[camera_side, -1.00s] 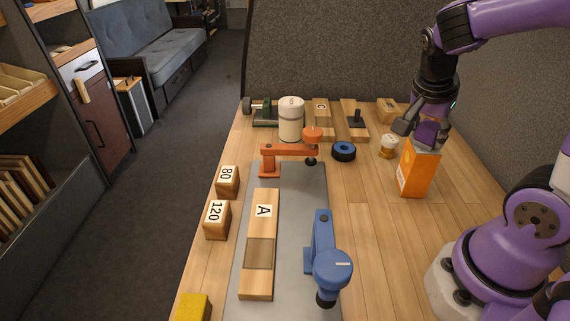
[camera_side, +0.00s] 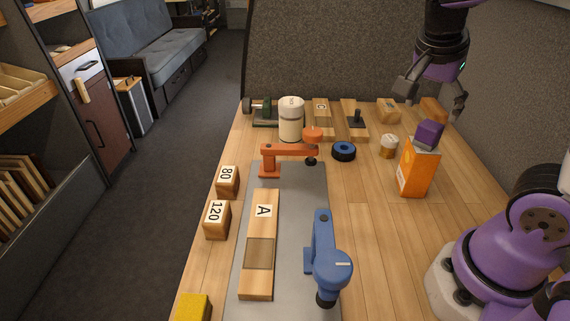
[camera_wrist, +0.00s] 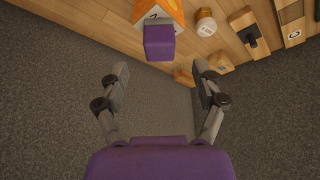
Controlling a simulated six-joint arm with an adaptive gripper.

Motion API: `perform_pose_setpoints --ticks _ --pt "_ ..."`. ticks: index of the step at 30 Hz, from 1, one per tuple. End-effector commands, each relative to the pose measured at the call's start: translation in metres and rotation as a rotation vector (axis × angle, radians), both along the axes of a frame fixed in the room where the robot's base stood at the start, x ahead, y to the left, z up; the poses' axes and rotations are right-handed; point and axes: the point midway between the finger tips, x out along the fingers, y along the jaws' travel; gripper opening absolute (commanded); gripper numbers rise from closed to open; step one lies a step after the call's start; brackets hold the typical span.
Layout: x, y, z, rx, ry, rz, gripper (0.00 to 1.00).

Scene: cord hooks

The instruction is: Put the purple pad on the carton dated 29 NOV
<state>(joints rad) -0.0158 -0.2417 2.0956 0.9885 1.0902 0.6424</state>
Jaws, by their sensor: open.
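The purple pad (camera_side: 429,134) rests on top of the orange carton (camera_side: 416,172) at the right of the bench. The carton stands upright; its date cannot be read here. In the wrist view the purple pad (camera_wrist: 159,43) lies on the carton's top (camera_wrist: 159,12). My gripper (camera_side: 430,103) is open and empty, above and behind the pad, apart from it. In the wrist view the open fingers of my gripper (camera_wrist: 160,75) are spread wide with nothing between them.
A white-lidded jar (camera_side: 389,146) and a blue-black ring (camera_side: 344,151) stand left of the carton. Wooden blocks (camera_side: 388,110) line the back edge near a grey wall (camera_side: 350,55). Orange (camera_side: 289,151) and blue clamps (camera_side: 328,262) sit on the grey mat.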

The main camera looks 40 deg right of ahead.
Motion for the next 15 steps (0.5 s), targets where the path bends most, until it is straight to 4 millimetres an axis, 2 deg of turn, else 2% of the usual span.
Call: perform_pose_setpoints --ticks 2,5,9,12,15 --pt "0.002 0.004 0.002 0.007 -0.002 0.093 0.77" --pt "0.007 0.017 0.0 0.017 -0.002 0.396 0.77" --pt "0.014 0.056 -0.008 -0.001 -0.024 0.959 0.77" --pt "0.013 0.086 -0.013 -0.034 -0.05 1.283 0.77" --pt "0.01 0.107 -0.016 -0.062 -0.07 1.483 0.77"
